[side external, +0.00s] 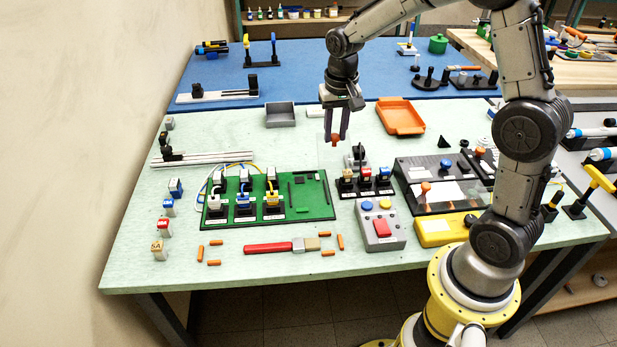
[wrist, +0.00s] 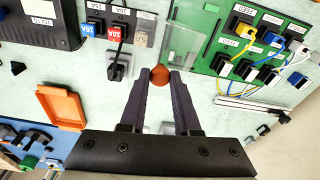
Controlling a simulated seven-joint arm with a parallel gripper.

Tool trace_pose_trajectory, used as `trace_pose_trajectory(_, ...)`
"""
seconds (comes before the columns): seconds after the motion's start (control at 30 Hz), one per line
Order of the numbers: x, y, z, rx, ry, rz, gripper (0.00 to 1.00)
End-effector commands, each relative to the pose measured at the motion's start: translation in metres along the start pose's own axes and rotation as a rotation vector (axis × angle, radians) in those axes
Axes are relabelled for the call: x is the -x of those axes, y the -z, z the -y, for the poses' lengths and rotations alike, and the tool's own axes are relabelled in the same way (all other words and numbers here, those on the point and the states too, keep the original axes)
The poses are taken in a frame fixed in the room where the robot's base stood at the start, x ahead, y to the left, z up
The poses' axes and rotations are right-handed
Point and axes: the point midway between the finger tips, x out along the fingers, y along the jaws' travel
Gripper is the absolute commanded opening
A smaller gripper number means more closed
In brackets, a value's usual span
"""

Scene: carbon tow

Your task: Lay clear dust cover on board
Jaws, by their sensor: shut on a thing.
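My gripper (side external: 337,138) is shut on a small orange-red knob (wrist: 160,75). The clear dust cover (wrist: 188,40) shows as a see-through pane just beyond the knob in the wrist view, and it is barely visible in the side view. The knob appears to belong to the cover, though the join cannot be made out. The green board (side external: 312,205) lies on the table, nearer the side camera and left of my gripper. It carries several plug-like modules and blue, yellow and white wires. It also shows at upper right in the wrist view (wrist: 225,62).
A black rack (side external: 363,193) of labelled blocks stands close right of the board. An orange tray (side external: 400,117) and a grey tray (side external: 280,116) lie behind. A grey button box (side external: 381,240) and a red-handled brush (side external: 268,247) lie in front.

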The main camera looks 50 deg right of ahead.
Motion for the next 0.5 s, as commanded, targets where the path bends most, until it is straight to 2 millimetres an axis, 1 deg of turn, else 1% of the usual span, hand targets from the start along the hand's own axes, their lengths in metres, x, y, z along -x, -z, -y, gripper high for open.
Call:
trace_pose_trajectory(0.03, 0.005, -0.017, -0.002, 0.003, 0.001, -0.002, 0.0)
trace_pose_trajectory(0.2, 0.015, -0.064, -0.009, 0.015, 0.003, -0.003, 0.0)
trace_pose_trajectory(0.33, 0.022, -0.09, -0.013, 0.036, 0.005, -0.003, 0.0)
trace_pose_trajectory(0.4, 0.025, -0.1, -0.014, 0.05, 0.006, -0.002, 0.0)
trace_pose_trajectory(0.5, 0.03, -0.108, -0.014, 0.067, 0.009, -0.002, 0.0)
